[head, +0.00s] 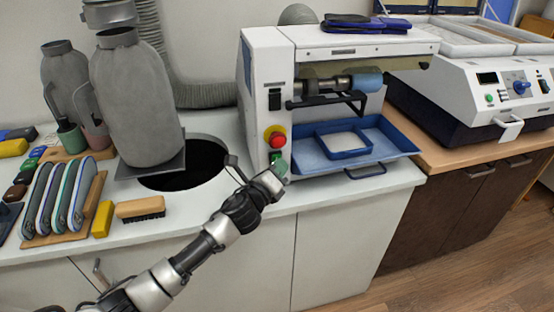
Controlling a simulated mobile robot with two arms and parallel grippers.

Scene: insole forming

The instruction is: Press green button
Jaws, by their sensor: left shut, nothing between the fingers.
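The green button (274,157) is on the front of the white machine (266,70), low on its left panel, just under a red button (277,140) with a yellow surround. My left gripper (281,170) is shut and empty, with its tip at the green button's lower edge. The gripper partly covers the area around the button. I cannot tell whether the tip touches it. My right gripper is not in view.
A blue tray (400,135) sticks out of the machine to the right of my gripper. A round dark opening (205,160) lies in the counter to the left.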

